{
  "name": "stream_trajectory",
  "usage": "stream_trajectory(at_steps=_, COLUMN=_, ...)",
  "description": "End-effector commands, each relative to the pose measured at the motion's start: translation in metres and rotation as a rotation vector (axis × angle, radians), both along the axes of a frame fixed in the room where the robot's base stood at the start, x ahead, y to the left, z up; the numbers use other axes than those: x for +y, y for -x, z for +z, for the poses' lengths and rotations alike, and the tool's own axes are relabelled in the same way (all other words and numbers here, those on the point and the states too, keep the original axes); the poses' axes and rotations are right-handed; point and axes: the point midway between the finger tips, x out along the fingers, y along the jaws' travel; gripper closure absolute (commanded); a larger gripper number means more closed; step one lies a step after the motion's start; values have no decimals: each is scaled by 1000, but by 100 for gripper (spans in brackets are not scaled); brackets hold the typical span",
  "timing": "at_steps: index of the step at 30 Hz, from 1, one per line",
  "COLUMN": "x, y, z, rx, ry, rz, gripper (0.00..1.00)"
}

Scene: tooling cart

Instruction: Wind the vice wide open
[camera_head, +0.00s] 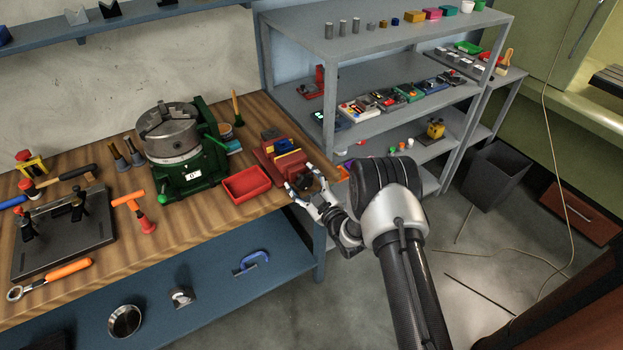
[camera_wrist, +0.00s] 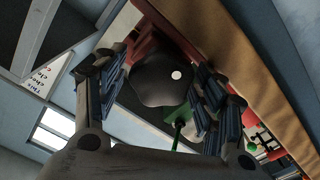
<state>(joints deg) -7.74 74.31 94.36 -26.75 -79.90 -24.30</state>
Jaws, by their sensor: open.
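The red vice (camera_head: 288,163) sits at the right end of the wooden bench, with a yellow strip (camera_head: 289,150) and a blue part on its top. Its dark, lobed knob (camera_head: 305,182) faces my arm at the bench edge. My gripper (camera_head: 308,193) is at this knob, with its fingers spread. In the wrist view the black knob (camera_wrist: 158,82), with a white dot, lies between the two open fingers of my gripper (camera_wrist: 155,92). I cannot tell whether either finger touches it. The jaw gap is too small to judge in the head view.
A red tray (camera_head: 246,184) lies left of the vice, beside a green machine with a round grey chuck (camera_head: 171,132). A grey shelf unit (camera_head: 385,50) with several small items stands behind.

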Motion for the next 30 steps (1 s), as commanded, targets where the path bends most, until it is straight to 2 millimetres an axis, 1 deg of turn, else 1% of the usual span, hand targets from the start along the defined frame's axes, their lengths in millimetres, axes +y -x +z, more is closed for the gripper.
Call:
stream_trajectory(at_steps=5, x=0, y=0, z=0, rx=9, ry=-10, rz=0, gripper=36)
stream_trajectory(at_steps=10, x=-1, y=0, z=2, rx=72, ry=-101, rz=0, gripper=36)
stream_trajectory(at_steps=26, x=-4, y=-2, z=4, rx=470, ry=-693, rz=0, gripper=36)
stream_trajectory(at_steps=27, x=-11, y=6, z=1, rx=470, ry=-692, rz=-4, gripper=36)
stream_trajectory(at_steps=30, x=-22, y=23, z=0, rx=470, ry=-688, rz=-4, gripper=36)
